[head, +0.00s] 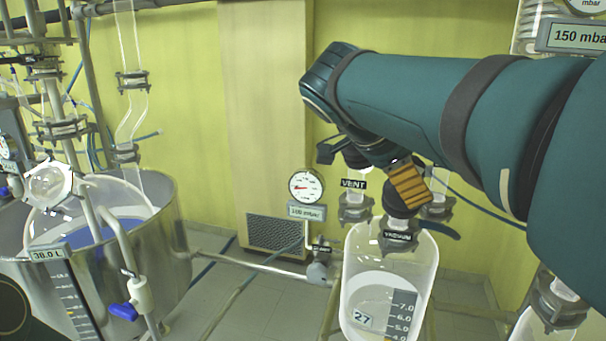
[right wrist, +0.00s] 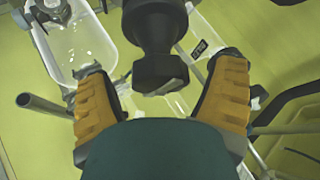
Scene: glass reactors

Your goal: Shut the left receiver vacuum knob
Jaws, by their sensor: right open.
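The left receiver (head: 348,285) is a clear glass vessel with a scale and a "27" tag, at the lower middle of the head view. Above it is a black vacuum knob (head: 398,208) over a label reading VACUUM (head: 398,236). My right gripper (head: 412,186) is at this knob, with one orange finger pad in front of it. In the right wrist view a black knob (right wrist: 155,40) lies between the two spread orange fingers of the right gripper (right wrist: 163,75). The gripper is open; contact cannot be told. My left gripper is not in view.
A second receiver (head: 530,325) is partly visible at lower right. A large steel-jacketed vessel (head: 160,235) fills the left side. Pipes run between them.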

